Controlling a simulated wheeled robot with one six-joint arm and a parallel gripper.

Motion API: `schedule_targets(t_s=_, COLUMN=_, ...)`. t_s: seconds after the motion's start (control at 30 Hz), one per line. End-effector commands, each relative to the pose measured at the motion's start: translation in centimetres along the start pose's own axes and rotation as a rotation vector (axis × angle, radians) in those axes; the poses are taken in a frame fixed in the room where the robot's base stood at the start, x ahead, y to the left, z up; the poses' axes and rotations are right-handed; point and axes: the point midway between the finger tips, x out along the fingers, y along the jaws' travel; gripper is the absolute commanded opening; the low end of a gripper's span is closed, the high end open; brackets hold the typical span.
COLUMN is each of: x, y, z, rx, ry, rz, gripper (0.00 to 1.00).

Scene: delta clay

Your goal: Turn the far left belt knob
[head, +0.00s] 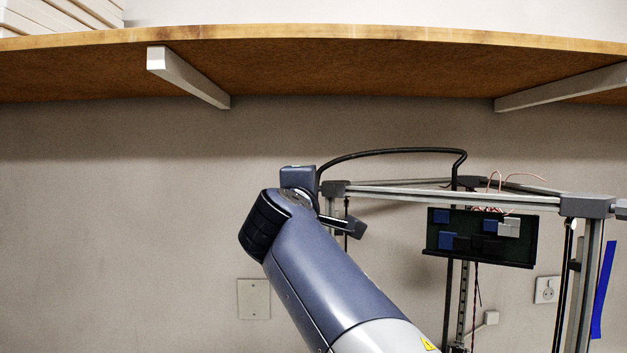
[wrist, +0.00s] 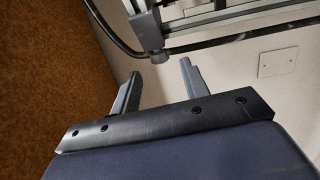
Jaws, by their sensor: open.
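A delta machine with a metal frame (head: 440,198) stands against the wall at the right of the head view. Around the frame's left corner block (head: 335,188) my arm hides part of the view. My gripper (head: 352,228) is beside that corner. In the wrist view my gripper (wrist: 160,68) has its two fingers apart with nothing between them. A grey corner block (wrist: 148,30) of the frame shows just beyond the fingertips, and I see no contact.
A wooden shelf (head: 300,65) on white brackets (head: 185,75) hangs above. A black cable (head: 400,151) arches over the frame. A dark panel (head: 482,238) with blue and grey blocks hangs inside it. The wall left of my arm is clear.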

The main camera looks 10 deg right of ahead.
Motion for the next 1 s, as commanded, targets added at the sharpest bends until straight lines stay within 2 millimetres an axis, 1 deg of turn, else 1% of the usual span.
schedule_targets(t_s=0.03, x=1.2, y=0.3, z=0.1, rx=-0.002, ry=-0.005, rz=-0.003, gripper=0.43)
schedule_targets(t_s=0.2, x=4.2, y=0.3, z=0.1, rx=0.000, ry=-0.003, rz=-0.002, gripper=0.43)
schedule_targets(t_s=0.3, x=5.5, y=0.2, z=0.0, rx=-0.001, ry=-0.002, rz=-0.002, gripper=0.43)
schedule_targets(t_s=0.4, x=6.3, y=0.2, z=0.1, rx=0.000, ry=-0.001, rz=0.000, gripper=0.43)
schedule_targets(t_s=0.5, x=6.7, y=0.1, z=0.1, rx=0.001, ry=-0.001, rz=0.000, gripper=0.43)
schedule_targets(t_s=0.77, x=6.8, y=0.0, z=0.0, rx=0.001, ry=0.000, rz=0.001, gripper=0.43)
schedule_targets(t_s=1.0, x=6.8, y=0.0, z=0.0, rx=0.001, ry=0.000, rz=0.001, gripper=0.23)
